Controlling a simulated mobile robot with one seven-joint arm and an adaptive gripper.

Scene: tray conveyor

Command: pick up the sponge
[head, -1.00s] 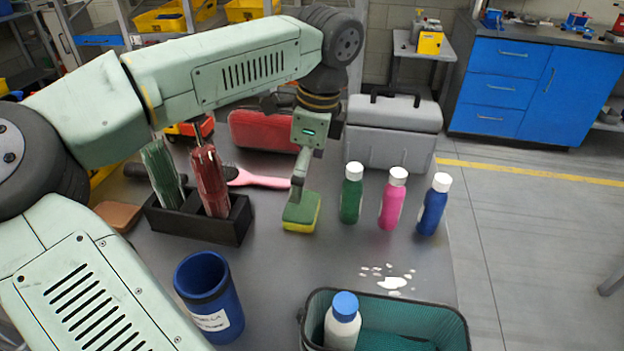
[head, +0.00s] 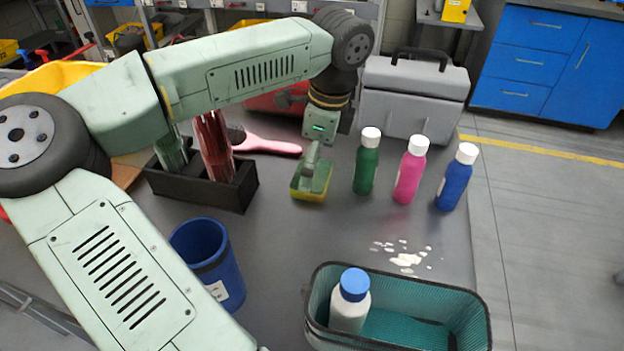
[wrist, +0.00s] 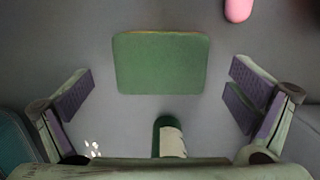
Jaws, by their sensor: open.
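The sponge (head: 323,181) is a green block with a yellow underside, lying flat on the grey table in the head view. My gripper (head: 310,166) is over it, and a finger hides part of its top. In the wrist view the sponge (wrist: 161,64) shows its green face above the picture centre. My gripper's fingers with purple pads (wrist: 160,92) stand wide apart at left and right. The sponge lies across the gap between them, towards its upper side, with clear table on both sides. I see no contact between pads and sponge.
Green (head: 366,167), pink (head: 410,175) and blue (head: 456,182) bottles stand right of the sponge. A pink brush (head: 268,145) and black holder (head: 208,189) are left. A teal basket (head: 482,300), blue cup (head: 205,258) and white spill (head: 406,260) are nearer. A grey toolbox (head: 405,105) is behind.

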